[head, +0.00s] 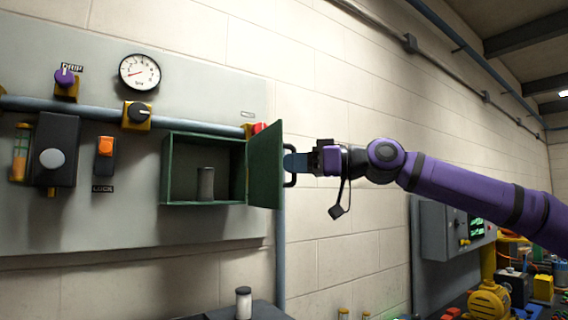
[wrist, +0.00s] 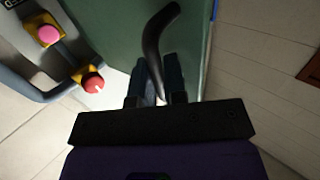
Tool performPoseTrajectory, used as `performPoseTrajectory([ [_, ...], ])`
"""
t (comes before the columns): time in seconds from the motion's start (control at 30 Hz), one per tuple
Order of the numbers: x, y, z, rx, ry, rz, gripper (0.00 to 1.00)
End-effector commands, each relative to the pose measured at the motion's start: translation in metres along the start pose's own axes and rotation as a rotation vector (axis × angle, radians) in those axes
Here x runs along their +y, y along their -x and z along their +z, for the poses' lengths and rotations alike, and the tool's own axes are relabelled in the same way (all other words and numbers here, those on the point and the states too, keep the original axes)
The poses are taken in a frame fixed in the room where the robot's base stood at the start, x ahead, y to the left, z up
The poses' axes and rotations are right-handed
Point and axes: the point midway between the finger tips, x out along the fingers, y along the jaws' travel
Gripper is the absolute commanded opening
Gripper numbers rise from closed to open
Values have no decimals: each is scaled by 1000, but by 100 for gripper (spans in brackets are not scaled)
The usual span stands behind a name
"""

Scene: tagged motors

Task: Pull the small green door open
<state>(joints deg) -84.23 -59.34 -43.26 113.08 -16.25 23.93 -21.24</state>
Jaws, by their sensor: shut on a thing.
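The small green door (head: 265,164) stands swung open at the right side of a green wall box (head: 204,201), seen nearly edge-on in the head view. It also fills the upper middle of the wrist view (wrist: 118,28). Its black handle (head: 290,180) is on the door's outer face and curves up in the wrist view (wrist: 154,45). My gripper (head: 298,163) is at the door's right, shut on the handle; in the wrist view its fingers (wrist: 158,80) sit on both sides of the handle. Inside the box stands a grey cylinder (head: 206,184).
The grey wall panel (head: 100,220) carries a gauge (head: 139,72), knobs, an orange switch (head: 105,147) and a red button (head: 258,128) near the door's top. A pipe (head: 281,250) runs down behind the door. Below stands a small canister (head: 243,302). Machines stand at right.

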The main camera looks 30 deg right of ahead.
Motion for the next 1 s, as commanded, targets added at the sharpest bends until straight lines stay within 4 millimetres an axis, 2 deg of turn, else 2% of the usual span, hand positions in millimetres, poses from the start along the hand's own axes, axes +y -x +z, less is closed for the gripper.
performPoseTrajectory([
  [0.23,9,8,-4,11,-5,-38,0],
  [0.73,10,9,-4,10,-4,-48,0],
  [0.77,10,9,-4,10,-4,-48,17],
  [0.83,10,9,-3,9,-3,-48,33],
  [0.87,10,9,-3,8,-3,-49,37],
  [1.0,9,8,-2,5,-1,-50,37],
])
